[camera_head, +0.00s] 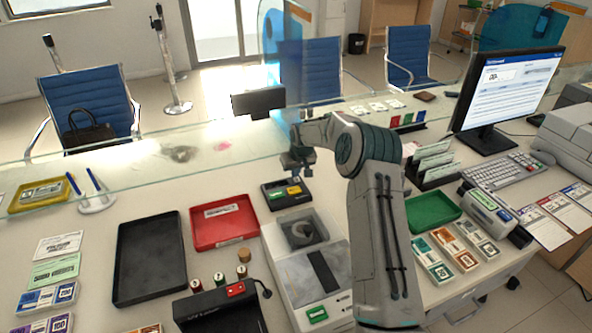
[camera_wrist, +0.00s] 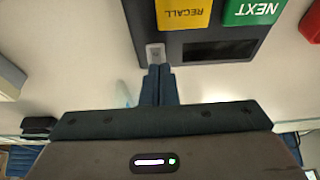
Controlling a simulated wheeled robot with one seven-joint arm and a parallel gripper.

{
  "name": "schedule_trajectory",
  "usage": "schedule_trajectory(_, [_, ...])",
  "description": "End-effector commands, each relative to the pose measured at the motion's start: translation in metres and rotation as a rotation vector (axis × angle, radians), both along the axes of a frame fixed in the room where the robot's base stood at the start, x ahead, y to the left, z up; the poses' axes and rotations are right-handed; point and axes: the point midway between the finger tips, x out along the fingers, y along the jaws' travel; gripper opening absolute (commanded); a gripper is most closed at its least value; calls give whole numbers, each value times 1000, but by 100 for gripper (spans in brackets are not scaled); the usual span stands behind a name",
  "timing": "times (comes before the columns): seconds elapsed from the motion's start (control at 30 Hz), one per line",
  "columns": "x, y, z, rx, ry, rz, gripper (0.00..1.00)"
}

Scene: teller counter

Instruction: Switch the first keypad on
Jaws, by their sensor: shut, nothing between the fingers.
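The keypad (camera_head: 287,193) is a small dark box with a yellow and a green button, lying on the counter right of the red tray. In the wrist view the keypad (camera_wrist: 215,82) shows upside down, with a yellow RECALL button (camera_wrist: 183,12), a green NEXT button (camera_wrist: 252,12), a dark display (camera_wrist: 219,50) and a small grey switch (camera_wrist: 155,50). My gripper (camera_head: 297,165) is above the keypad's far edge. In the wrist view my gripper (camera_wrist: 158,68) is shut and empty, its tips right at the switch; I cannot tell whether they touch it.
A glass screen (camera_head: 200,145) runs along the counter behind the keypad. A red tray (camera_head: 224,222) lies to its left, and a grey and white machine (camera_head: 310,265) stands in front. A monitor (camera_head: 507,85) and a green tray (camera_head: 432,211) are to the right.

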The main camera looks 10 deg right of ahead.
Motion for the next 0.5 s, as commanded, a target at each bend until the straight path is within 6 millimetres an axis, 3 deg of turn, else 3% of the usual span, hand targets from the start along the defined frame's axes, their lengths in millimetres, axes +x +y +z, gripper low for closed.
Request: schedule_trajectory(0.5, [2,0,-7,0,4,-1,0])
